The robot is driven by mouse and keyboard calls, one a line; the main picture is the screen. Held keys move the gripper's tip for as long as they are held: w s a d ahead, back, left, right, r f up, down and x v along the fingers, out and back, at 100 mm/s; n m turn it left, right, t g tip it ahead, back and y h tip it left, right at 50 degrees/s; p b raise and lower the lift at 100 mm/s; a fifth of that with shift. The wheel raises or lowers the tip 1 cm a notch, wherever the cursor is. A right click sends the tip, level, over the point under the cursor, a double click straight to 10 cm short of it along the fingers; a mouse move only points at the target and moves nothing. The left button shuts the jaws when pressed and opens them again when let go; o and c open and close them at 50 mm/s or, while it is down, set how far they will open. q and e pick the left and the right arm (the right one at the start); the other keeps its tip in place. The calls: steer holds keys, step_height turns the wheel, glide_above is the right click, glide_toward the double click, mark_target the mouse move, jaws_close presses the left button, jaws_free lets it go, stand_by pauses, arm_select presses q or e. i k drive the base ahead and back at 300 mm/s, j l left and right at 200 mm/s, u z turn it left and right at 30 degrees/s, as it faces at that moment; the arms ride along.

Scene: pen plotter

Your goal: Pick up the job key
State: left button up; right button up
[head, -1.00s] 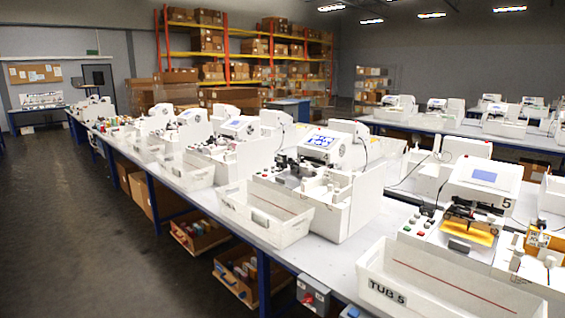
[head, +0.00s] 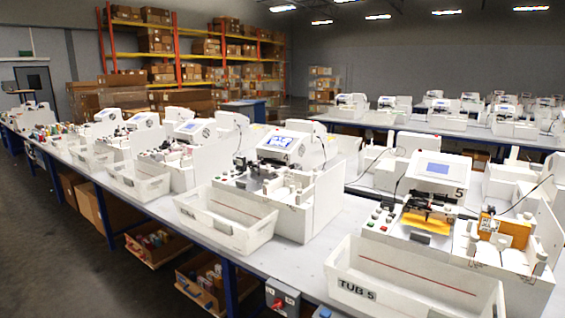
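I cannot make out a job key for certain in the head view. The nearest pen plotter (head: 436,190), marked 5, stands at the right with a lit screen and a yellow-orange sheet (head: 427,222) under its head. A white tub (head: 357,291) labelled TUB 5 sits in front of it. A second plotter (head: 285,170) with a lit screen stands to its left, with another white tub (head: 228,225) before it. Neither of my grippers is in view.
A long blue-edged table (head: 318,262) carries a row of plotters and tubs. Wooden drawers (head: 205,290) and boxes sit beneath it. A grey box (head: 282,297) with a red button hangs on its front edge. Dark floor (head: 55,260) is open at the left.

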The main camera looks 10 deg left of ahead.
mark_target(241, 161)
steer(key=i+j+z, duration=0.25)
steer(key=j+z, duration=0.2)
steer(key=j, duration=0.25)
steer(key=i+j+z, duration=0.1)
steer(key=j+z, duration=0.15)
steer(key=j, duration=0.15)
steer(key=j+z, duration=0.25)
steer(key=i+j, duration=0.05)
steer(key=j, duration=0.1)
